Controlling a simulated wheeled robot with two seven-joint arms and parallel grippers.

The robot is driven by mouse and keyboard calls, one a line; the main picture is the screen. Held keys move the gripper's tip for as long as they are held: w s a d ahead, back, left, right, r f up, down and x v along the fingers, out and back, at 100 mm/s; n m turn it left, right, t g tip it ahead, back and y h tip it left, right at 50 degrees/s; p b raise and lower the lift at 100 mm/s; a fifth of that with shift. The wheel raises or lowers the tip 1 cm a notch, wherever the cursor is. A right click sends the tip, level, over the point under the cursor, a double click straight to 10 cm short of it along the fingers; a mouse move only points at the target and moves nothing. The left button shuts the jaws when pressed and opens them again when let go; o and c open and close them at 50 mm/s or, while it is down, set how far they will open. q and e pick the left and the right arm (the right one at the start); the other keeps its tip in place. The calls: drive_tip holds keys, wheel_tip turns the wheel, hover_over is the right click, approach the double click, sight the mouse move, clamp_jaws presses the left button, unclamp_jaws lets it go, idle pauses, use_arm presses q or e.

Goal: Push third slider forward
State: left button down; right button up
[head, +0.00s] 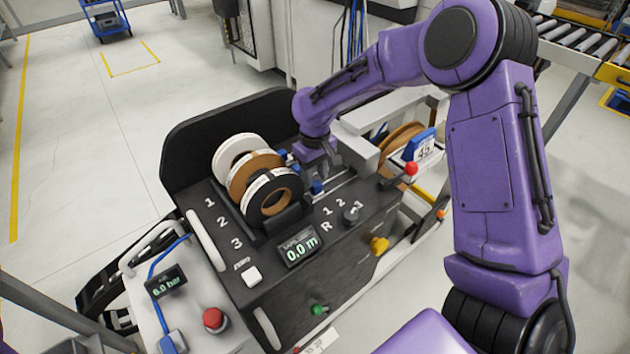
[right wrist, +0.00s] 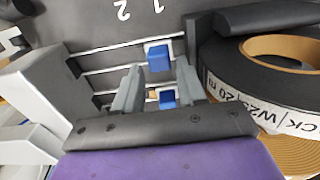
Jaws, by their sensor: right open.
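The black edge banding machine (head: 345,235) has small blue sliders on pale rails, near printed numbers 1, 2, 3. In the head view one blue slider (head: 317,187) shows just below my right gripper (head: 318,168), and another bit of blue (head: 283,155) shows to its left. In the right wrist view a nearer blue slider (right wrist: 167,98) lies between the open fingers of my right gripper (right wrist: 158,82). A farther blue slider (right wrist: 159,57) sits beyond the fingertips. I cannot tell whether the fingers touch a slider, or which number each has. My left gripper is out of view.
Three banding rolls (head: 262,180) stand left of my right gripper; a black roll (right wrist: 245,85) is close at right in the wrist view. A display (head: 298,247) reads 0.0 m. A red-topped post (head: 411,169) and a brown roll (head: 402,137) stand to the right.

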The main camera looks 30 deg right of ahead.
drive_tip(key=shift+s+f, duration=0.1)
drive_tip(key=shift+f, duration=1.35)
clamp_jaws()
drive_tip(key=shift+d+r+p, duration=0.15)
drive_tip(key=shift+d+p, duration=0.2)
drive_tip(key=shift+d, duration=0.05)
drive_tip(key=d+p, duration=0.1)
drive_tip(key=d, duration=0.1)
drive_tip(key=d+p, duration=0.1)
drive_tip(key=d, duration=0.2)
drive_tip(key=d+p, duration=0.1)
drive_tip(key=d, duration=0.2)
drive_tip(key=shift+w+d, duration=0.25)
drive_tip(key=shift+w, duration=0.15)
drive_tip(key=shift+d, duration=0.1)
